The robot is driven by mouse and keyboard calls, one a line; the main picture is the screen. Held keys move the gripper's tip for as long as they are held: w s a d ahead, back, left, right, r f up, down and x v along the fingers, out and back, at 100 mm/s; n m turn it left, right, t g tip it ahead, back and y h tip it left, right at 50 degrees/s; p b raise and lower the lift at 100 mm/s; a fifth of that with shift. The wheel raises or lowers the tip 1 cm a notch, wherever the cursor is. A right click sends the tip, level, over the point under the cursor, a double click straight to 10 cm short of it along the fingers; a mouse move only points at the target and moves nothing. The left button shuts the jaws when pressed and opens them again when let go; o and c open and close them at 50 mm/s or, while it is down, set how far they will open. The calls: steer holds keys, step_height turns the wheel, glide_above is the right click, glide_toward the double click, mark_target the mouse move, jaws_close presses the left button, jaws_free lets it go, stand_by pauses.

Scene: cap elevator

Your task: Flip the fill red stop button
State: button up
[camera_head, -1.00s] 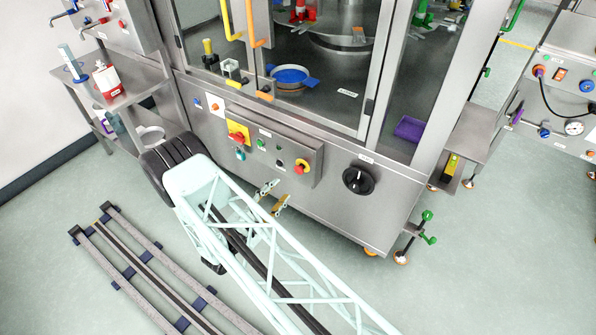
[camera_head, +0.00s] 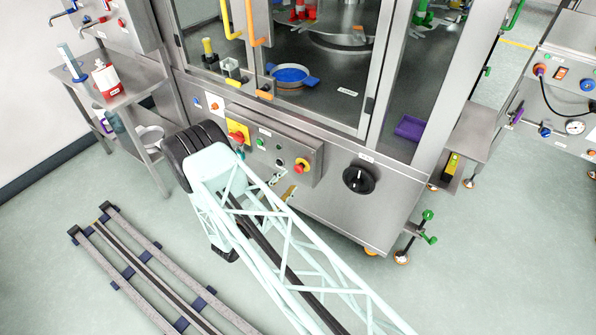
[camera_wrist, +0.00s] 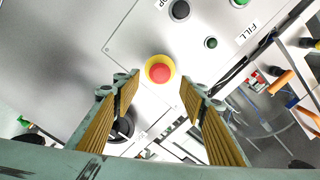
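A red mushroom-shaped button with a yellow ring (camera_wrist: 160,71) sits on a grey metal panel in the wrist view. In the head view, a like red and yellow button (camera_head: 301,166) is at the right end of the machine's front control box. My gripper (camera_wrist: 160,80) is open and empty, its ribbed yellow fingers seen on either side of the button with gaps between. I cannot tell how far the fingertips stand from the panel. A "FILL" label (camera_wrist: 247,34) lies right of the button.
The panel also has a small green button (camera_wrist: 210,43) and a dark button (camera_wrist: 180,10). A large black knob (camera_head: 358,180) is on the machine front. A red switch on a yellow plate (camera_head: 237,127) is near my arm. Floor rails (camera_head: 150,270) lie at left.

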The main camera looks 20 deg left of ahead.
mark_target(297, 171)
steer(key=shift+b+x, duration=0.7)
steer(key=shift+x, duration=3.65)
steer(key=shift+c, duration=0.4)
